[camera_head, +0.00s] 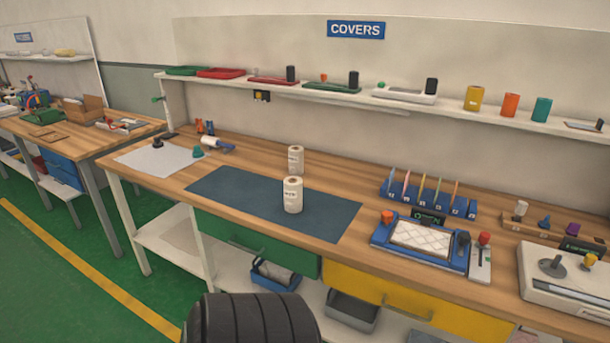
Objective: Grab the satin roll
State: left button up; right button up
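Two whitish rolls with printed labels stand upright on the workbench. The nearer roll (292,195) stands on the dark blue mat (230,195). The farther roll (296,159) stands just behind it, near the mat's back edge. The labels are too small to read, so I cannot tell which one is the satin roll. Neither of my grippers is in view.
The wooden bench (340,173) has a green drawer (255,243) and a yellow drawer (400,305). A blue rack (428,200) and a blue-framed tray (380,235) stand right of the rolls. A wall shelf (215,83) runs behind. The mat's left part is clear.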

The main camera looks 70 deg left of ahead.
aim_at(292, 185)
jog(key=u, duration=2.45)
